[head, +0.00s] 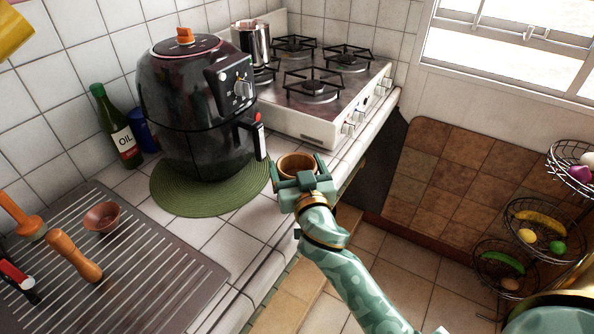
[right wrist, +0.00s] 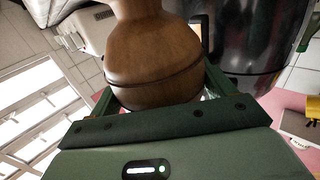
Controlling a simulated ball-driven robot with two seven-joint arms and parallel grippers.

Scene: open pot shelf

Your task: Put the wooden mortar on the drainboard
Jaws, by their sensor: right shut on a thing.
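The wooden mortar (head: 297,164) is in the jaws of my right gripper (head: 303,179) in the head view, with its round opening facing up. My gripper is shut on it, near the counter's front edge, right of the air fryer. In the right wrist view the mortar's brown turned body (right wrist: 150,55) fills the space between the fingers. The ridged metal drainboard (head: 150,290) lies on the counter at lower left, well to the left of the mortar. My left gripper is not in view.
On the drainboard are a small brown bowl (head: 102,217), a wooden pestle-like piece (head: 75,257) and other handled tools; its right part is bare. A black air fryer (head: 190,110) stands on a green round mat (head: 195,204). An oil bottle (head: 120,130) and stove (head: 315,115) stand behind.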

